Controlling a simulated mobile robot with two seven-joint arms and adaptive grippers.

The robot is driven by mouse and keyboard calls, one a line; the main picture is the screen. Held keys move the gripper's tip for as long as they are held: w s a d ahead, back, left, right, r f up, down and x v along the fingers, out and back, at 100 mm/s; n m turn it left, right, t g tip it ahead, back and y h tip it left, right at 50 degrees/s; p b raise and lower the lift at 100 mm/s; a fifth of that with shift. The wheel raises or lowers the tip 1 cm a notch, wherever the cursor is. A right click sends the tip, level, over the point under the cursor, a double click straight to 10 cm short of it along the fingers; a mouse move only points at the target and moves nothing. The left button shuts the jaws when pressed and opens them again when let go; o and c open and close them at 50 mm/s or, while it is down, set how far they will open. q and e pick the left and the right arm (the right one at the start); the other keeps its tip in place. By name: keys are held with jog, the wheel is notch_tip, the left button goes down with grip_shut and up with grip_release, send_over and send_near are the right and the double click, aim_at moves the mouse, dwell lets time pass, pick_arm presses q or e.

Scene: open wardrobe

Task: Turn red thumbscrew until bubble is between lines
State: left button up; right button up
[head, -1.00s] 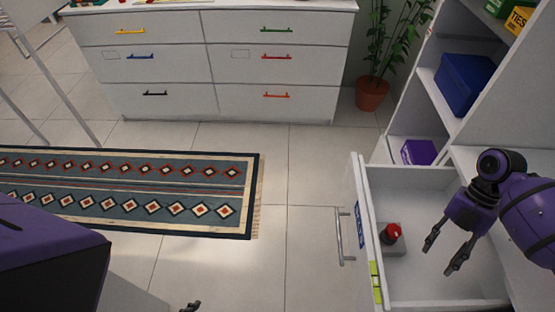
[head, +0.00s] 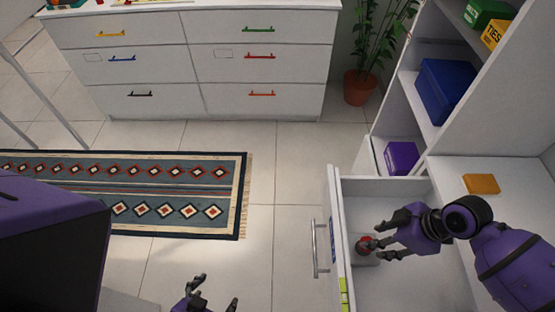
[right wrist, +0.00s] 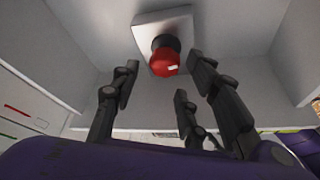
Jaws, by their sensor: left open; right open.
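The red thumbscrew (head: 363,243) sits on a small grey block (head: 362,259) inside the open white drawer (head: 405,187). In the right wrist view the thumbscrew (right wrist: 163,62) stands out from its pale square block (right wrist: 150,25). My right gripper (head: 373,250) is open with its fingertips close beside the thumbscrew; in the wrist view its fingers spread on both sides of it. I cannot tell whether they touch. A yellow-green strip (head: 344,292) is on the drawer front; no bubble or lines can be made out. My left gripper (head: 218,289) is open and empty over the floor.
The drawer handle (head: 317,248) faces left. An orange block (head: 481,184) lies on the white surface right of the drawer. A blue box (head: 446,90) and a purple box (head: 401,157) are on the shelves behind.

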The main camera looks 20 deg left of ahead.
jog(key=shift+x, duration=1.75)
pick_arm(q)
jog(key=shift+w+r, duration=0.15)
jog(key=shift+w, duration=0.2)
